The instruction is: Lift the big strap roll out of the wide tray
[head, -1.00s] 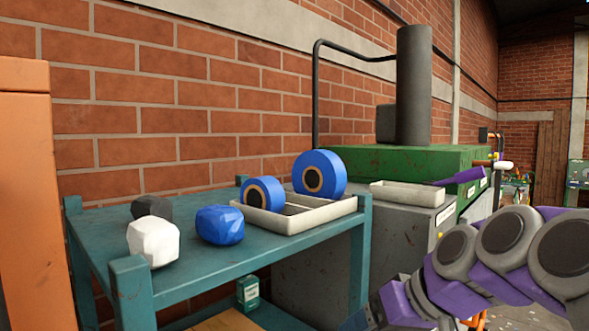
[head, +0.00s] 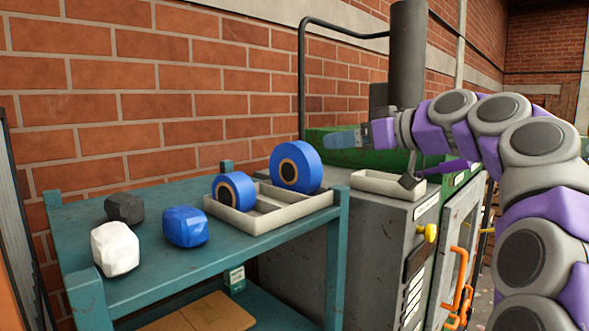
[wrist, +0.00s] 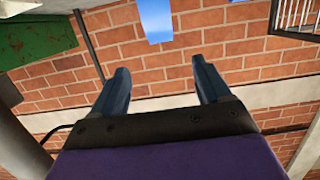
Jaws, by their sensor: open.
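The big strap roll (head: 310,160), blue with a tan core and dark centre, stands upright in the wide tray (head: 262,222), a pale shallow tray with a divider on the teal table. A smaller blue roll (head: 245,190) stands in the tray's left part. My gripper (head: 335,139) is raised beyond and to the right of the big roll, above the tray's level, apart from it. In the wrist view its two fingers (wrist: 160,80) are spread with nothing between them. Blue shapes at the top of the wrist view are cut off; I cannot tell what they are.
A white block (head: 115,249), a blue block (head: 186,227) and a black block (head: 124,207) lie on the left of the teal table (head: 170,275). A small pale tray (head: 372,183) sits on the grey cabinet to the right. A brick wall stands behind.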

